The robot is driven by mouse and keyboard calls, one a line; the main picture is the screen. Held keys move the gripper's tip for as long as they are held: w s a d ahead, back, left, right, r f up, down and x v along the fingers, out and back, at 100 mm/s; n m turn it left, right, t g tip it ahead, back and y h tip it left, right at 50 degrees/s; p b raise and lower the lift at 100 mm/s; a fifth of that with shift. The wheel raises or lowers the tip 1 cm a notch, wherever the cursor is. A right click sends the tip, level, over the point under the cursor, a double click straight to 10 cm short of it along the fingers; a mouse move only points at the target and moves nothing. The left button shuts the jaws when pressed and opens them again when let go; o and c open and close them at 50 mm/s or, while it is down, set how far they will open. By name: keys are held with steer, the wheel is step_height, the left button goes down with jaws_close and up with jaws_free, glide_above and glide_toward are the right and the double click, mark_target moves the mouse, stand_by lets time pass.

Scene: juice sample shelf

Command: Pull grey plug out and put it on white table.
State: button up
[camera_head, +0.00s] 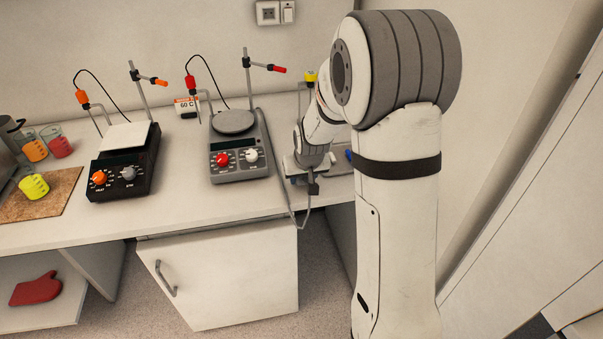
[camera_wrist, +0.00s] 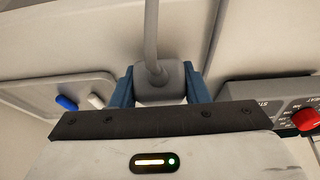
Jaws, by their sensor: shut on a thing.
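My gripper (camera_wrist: 160,90) has blue fingers on both sides of a grey plug (camera_wrist: 158,76) and is shut on it. A grey cable (camera_wrist: 151,30) runs from the plug to the top of the wrist view. In the head view my gripper (camera_head: 313,187) is low at the right end of the white table (camera_head: 180,205), near its front edge. The cable hangs in a loop past that edge. My arm hides part of this area, and I cannot tell whether the plug sits in a socket.
A grey hotplate (camera_head: 240,172) stands left of my gripper, and a black hotplate (camera_head: 125,187) stands farther left. A tray (camera_wrist: 75,88) with a blue and a white piece lies beside the gripper. The table's front strip looks clear.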

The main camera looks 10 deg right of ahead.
steer(key=shift+f, duration=0.2)
steer(key=o, duration=1.2)
steer(key=shift+o, duration=0.2)
steer(key=shift+r, duration=0.1)
steer(key=v, duration=0.7)
steer(key=shift+s+r+b, duration=0.2)
steer(key=shift+r+b, duration=0.05)
steer(key=shift+b, duration=0.05)
steer(key=s+r+g, duration=0.1)
steer(key=s+r, duration=0.2)
steer(key=s, duration=0.9)
steer(key=s+r+g, duration=0.1)
steer(key=s+r, duration=0.2)
steer(key=s, duration=0.9)
steer(key=shift+s+a, duration=0.15)
steer(key=shift+s, duration=0.2)
